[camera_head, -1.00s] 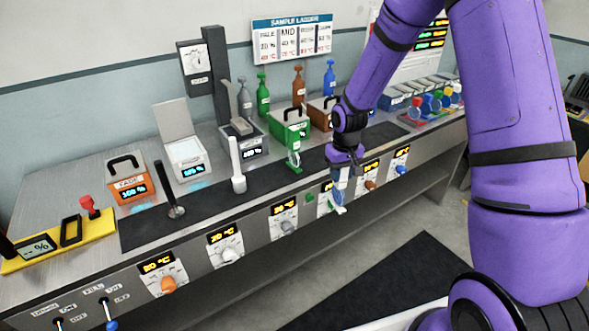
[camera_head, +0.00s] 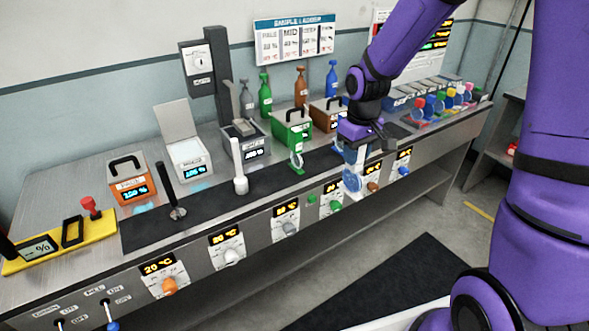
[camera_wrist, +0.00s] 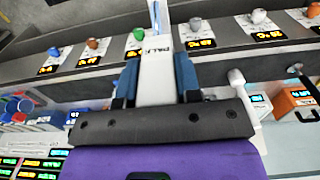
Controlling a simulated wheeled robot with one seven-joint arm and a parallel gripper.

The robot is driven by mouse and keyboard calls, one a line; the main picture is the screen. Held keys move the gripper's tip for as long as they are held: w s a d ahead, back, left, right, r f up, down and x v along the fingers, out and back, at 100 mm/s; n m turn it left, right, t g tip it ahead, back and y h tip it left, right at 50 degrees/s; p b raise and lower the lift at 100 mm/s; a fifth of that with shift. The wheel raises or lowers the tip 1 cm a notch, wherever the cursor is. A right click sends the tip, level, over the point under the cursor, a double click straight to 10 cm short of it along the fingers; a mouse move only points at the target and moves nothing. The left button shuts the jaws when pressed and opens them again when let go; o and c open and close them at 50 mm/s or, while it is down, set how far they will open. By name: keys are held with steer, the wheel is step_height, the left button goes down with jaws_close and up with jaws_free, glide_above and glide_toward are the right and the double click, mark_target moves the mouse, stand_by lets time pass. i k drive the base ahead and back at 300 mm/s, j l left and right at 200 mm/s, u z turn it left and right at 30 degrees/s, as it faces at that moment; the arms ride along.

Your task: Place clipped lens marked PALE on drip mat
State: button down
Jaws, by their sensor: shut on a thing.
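My gripper (camera_head: 360,142) is shut on the clipped lens marked PALE (camera_head: 352,180), above the front edge of the bench. The lens hangs below the jaws with its round bluish face toward the head camera. In the wrist view, its white handle (camera_wrist: 157,75), lettered "PALE", sits between the blue fingers, and the lens end runs out of the top edge. The dark strip along the bench, which looks like the drip mat (camera_head: 270,178), lies to the left of the held lens and behind it.
A white upright handle (camera_head: 238,165) and a black one (camera_head: 172,190) stand on the strip. Knobs and temperature displays line the bench front.

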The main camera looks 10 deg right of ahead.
mark_target(315, 162)
steer(key=i, duration=0.95)
